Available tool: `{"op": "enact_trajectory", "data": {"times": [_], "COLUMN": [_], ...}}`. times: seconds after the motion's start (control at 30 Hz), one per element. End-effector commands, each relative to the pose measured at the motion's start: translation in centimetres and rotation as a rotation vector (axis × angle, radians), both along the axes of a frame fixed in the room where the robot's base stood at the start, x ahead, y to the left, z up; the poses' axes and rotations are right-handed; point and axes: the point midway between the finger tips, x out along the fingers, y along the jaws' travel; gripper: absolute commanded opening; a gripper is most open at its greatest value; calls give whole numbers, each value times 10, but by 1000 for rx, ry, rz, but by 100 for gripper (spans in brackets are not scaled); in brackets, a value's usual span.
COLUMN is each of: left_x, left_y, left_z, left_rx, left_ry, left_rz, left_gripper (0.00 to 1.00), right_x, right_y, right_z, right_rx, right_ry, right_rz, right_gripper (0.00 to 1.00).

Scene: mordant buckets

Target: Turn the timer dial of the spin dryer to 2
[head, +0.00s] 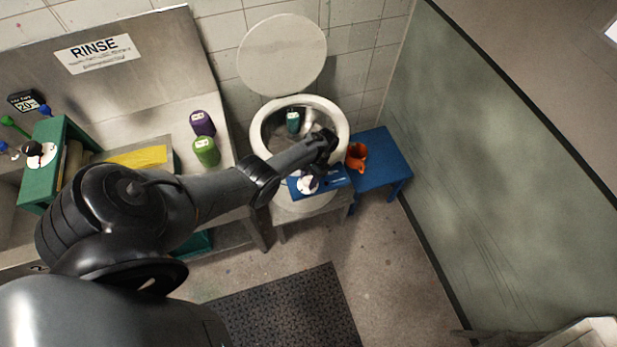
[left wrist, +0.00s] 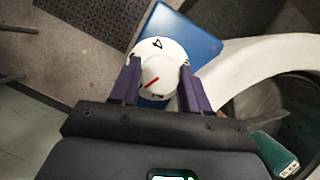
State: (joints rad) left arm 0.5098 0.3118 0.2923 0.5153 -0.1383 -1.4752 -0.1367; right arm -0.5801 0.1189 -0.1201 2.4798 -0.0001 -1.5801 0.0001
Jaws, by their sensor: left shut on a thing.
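The white spin dryer (head: 258,133) stands against the tiled wall with its round lid (head: 283,55) raised and its drum open. On its front is a blue panel (head: 338,179) with a white timer dial (head: 305,187). In the left wrist view the dial (left wrist: 158,62) shows a red pointer line and a dark 4 on the white disc around it; the other numbers are hidden or unclear. My left gripper (left wrist: 158,83) is shut on the dial, with one purple-grey finger on each side. In the head view this gripper (head: 312,172) partly hides the dial. My right gripper is not in view.
An orange jug (head: 356,156) stands on a blue stool (head: 383,160) to the right. Purple (head: 203,123) and green (head: 206,152) containers stand on the steel counter to the left. A dark mat (head: 285,315) lies on the floor.

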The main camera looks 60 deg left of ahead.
Motion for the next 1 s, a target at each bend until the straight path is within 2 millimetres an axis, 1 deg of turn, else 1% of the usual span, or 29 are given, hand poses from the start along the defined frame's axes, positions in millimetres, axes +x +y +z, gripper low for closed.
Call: {"op": "enact_trajectory", "data": {"times": [0.23, 0.7, 0.73, 0.77, 0.8, 1.0], "left_x": [0, 1, 1, 1, 0, 0], "left_y": [0, 0, 0, 0, 0, 0], "left_z": [-1, -1, -1, -1, -1, -1], "left_rx": [2, 2, 2, 2, 2, 1], "left_ry": [-4, -5, -5, -4, -4, -2], "left_rz": [-71, -84, -84, -84, -84, -84], "left_gripper": [16, 16, 48, 52, 55, 55], "right_x": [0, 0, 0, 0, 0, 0], "right_y": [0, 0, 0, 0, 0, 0], "right_z": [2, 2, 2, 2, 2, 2], "right_rx": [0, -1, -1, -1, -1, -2], "right_ry": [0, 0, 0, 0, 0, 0], "right_rz": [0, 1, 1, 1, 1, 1], "right_gripper": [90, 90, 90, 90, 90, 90]}}
